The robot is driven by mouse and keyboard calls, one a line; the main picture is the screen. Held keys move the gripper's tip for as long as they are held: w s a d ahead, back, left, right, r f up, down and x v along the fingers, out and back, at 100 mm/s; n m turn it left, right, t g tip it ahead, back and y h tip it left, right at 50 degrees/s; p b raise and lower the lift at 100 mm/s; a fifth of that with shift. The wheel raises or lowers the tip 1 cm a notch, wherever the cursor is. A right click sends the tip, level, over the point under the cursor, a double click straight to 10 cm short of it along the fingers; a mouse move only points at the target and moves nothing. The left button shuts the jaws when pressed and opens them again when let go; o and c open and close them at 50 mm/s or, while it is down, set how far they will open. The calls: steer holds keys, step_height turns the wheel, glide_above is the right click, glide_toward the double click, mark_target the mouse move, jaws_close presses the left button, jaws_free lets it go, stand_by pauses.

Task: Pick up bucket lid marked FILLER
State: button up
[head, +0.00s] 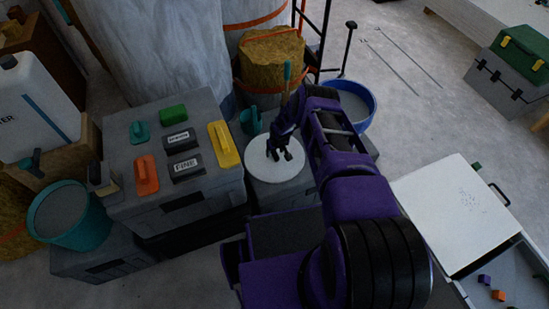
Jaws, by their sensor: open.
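A round white lid (262,178) lies flat on a grey case (285,192), right of the larger toolbox. No marking can be read on it; my gripper covers part of its upper middle. My gripper (279,155) is dark, points down and is open over the lid. I cannot tell whether the fingertips touch the lid or hover just above it.
A grey toolbox (207,196) carries sanding blocks and trowels to the left. A teal bucket (66,236) stands far left and a blue bucket (370,112) behind right. A white-topped panel or box (455,205) is at right. Floor upper right is mostly clear.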

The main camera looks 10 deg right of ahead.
steer(key=shift+c, duration=0.3)
jaws_close()
steer(key=shift+r, duration=0.1)
